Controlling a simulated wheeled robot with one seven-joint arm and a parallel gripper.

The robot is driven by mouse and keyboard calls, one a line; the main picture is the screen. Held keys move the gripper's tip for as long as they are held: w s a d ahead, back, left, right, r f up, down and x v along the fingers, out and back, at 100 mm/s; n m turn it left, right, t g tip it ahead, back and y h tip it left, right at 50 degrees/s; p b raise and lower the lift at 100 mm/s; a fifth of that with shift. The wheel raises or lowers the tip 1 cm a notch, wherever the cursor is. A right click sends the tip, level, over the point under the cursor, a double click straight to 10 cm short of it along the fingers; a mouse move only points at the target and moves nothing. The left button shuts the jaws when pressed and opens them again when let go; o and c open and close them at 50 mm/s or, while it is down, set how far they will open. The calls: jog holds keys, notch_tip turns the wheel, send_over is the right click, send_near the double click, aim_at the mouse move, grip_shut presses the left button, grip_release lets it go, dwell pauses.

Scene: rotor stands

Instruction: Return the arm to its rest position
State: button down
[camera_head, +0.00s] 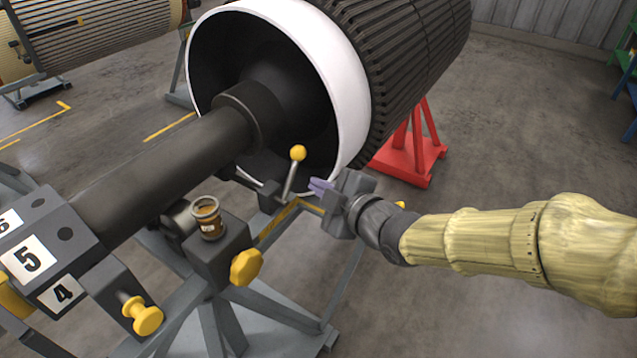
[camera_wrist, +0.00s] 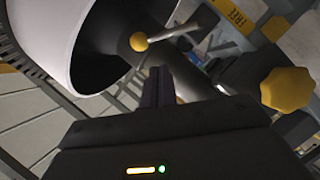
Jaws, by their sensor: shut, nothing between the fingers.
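My gripper (camera_head: 321,188) is at the end of my yellow-sleeved arm, which reaches in from the right in the head view. Its purple-grey fingers are shut with nothing between them. They point left towards a lever with a yellow ball knob (camera_head: 298,153), and look apart from it. In the wrist view the shut fingers (camera_wrist: 158,88) stand in the middle, with the yellow knob (camera_wrist: 139,42) just beyond and left of them.
A large rotor with a white end ring (camera_head: 345,85) and dark shaft (camera_head: 150,165) rests on a grey stand (camera_head: 270,330). A small brown jar (camera_head: 208,220) stands on a block beside a yellow hand knob (camera_head: 246,266). A red stand (camera_head: 410,155) is behind. Floor at lower right is clear.

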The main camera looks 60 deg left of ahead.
dwell(0.4)
jog(key=w+d+f+m+t+h, duration=0.3)
jog(key=w+d+m, duration=0.2)
jog(key=w+d, duration=0.4)
jog(key=w+d+f+m+t+h, duration=0.3)
jog(key=w+d+f+m, duration=0.1)
jog(key=w+d, duration=0.45)
jog(key=w+d+f+m+t+h, duration=0.1)
jog(key=w+d+f+m+h, duration=0.2)
jog(key=d, duration=0.6)
jog(key=w+d+m+h, duration=0.2)
jog(key=d+m, duration=0.4)
jog(key=d, duration=0.4)
jog(key=s+d+f+m+g+h, duration=0.15)
jog(key=s+d+m, duration=0.4)
jog(key=d, duration=0.55)
jog(key=s+d+f+m+g+h, duration=0.1)
jog(key=s+d+m+g+h, duration=0.2)
jog(key=d+m, duration=0.6)
notch_tip(320, 180, up, 18)
jog(key=d+n+t+p, duration=0.1)
jog(key=n+p, duration=0.1)
jog(key=p, duration=1.6)
jog(key=shift+s+f+n, duration=0.15)
jog(key=shift+s+n, duration=0.1)
jog(key=shift+n, duration=0.1)
jog(key=shift+y, duration=0.25)
